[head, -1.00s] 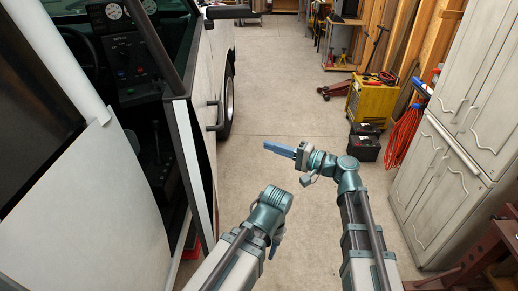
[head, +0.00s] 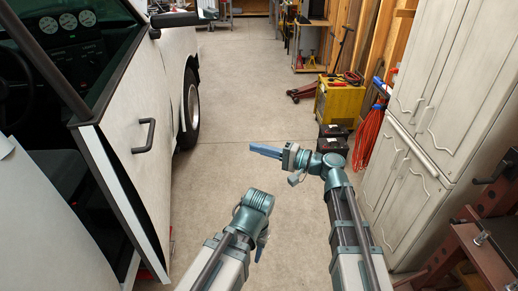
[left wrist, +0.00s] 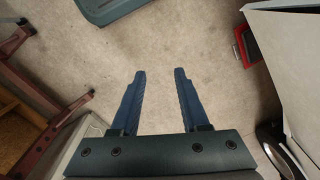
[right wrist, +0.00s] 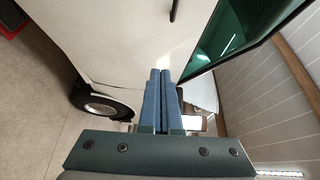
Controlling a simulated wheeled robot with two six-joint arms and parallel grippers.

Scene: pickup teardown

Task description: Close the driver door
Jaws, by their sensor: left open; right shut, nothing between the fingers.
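The driver door (head: 140,165) is white with a dark front frame and a dark handle (head: 144,136). It stands open, with a gap between its dark-trimmed edge and the cab body on the left in the head view. My right gripper (head: 266,151) is shut and empty, pointing left toward the door's outer face, apart from it. In the right wrist view its fingertips (right wrist: 160,72) show against white truck panels. My left gripper (head: 262,246) points down over the floor, partly hidden by its wrist; in the left wrist view its fingers (left wrist: 160,72) are open and empty.
The truck's wheel (head: 190,108) and side mirror (head: 180,18) are beyond the door. A grey cabinet (head: 440,150), a yellow machine (head: 341,100) and a dark red stand (head: 480,250) line the right side.

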